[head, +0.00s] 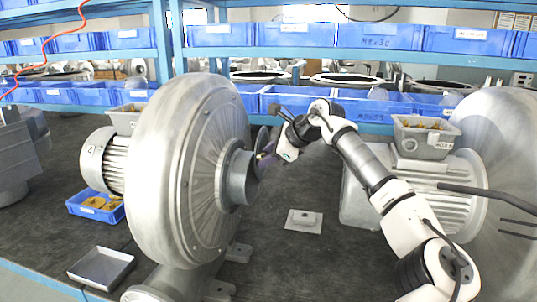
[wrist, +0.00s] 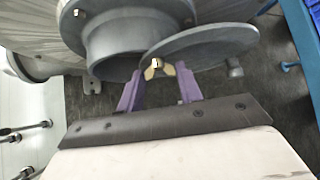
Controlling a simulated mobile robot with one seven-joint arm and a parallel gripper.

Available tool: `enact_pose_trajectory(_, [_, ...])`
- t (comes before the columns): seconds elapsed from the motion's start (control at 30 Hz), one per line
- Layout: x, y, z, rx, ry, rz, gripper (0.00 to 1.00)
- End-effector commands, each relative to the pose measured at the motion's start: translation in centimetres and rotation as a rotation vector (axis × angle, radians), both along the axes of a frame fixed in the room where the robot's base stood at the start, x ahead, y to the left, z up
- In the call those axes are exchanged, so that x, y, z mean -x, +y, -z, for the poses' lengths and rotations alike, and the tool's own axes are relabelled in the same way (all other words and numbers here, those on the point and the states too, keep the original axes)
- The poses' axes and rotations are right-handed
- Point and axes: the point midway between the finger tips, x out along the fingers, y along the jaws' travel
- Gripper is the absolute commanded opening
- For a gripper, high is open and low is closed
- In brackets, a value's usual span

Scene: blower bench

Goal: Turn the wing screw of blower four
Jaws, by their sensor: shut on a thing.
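The large grey blower (head: 190,170) stands at centre left in the head view, with a dark mark on its motor end (head: 92,152) too small to read surely. Its round inlet pipe (head: 240,178) faces right; the pipe also shows in the wrist view (wrist: 115,45). A round flap (wrist: 205,42) stands swung partly aside from the pipe mouth. The brass wing screw (wrist: 157,68) sits at the flap's near edge, beside the pipe rim. My gripper (wrist: 158,80) has its purple fingers on both sides of the screw and is shut on it. In the head view my gripper (head: 266,158) partly hides the screw.
A small white plate (head: 304,221) lies on the dark bench between the blowers. A grey tray (head: 101,268) and a blue bin (head: 97,207) are at left. Shelves of blue bins line the back.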

Motion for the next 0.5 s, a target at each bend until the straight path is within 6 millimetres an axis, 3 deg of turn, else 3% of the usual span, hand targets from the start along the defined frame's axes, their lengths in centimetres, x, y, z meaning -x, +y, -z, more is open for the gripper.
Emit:
enact_pose_trajectory(0.03, [0.01,0.02,0.13,0.0,0.002,-0.001,0.13])
enact_pose_trajectory(0.07, [0.01,0.02,0.13,0.001,0.002,0.0,0.39])
enact_pose_trajectory(0.2, [0.01,0.02,0.1,0.0,0.001,-0.001,0.57])
enact_pose_trajectory(0.5, [0.06,-0.09,-0.02,0.0,0.0,0.0,0.57])
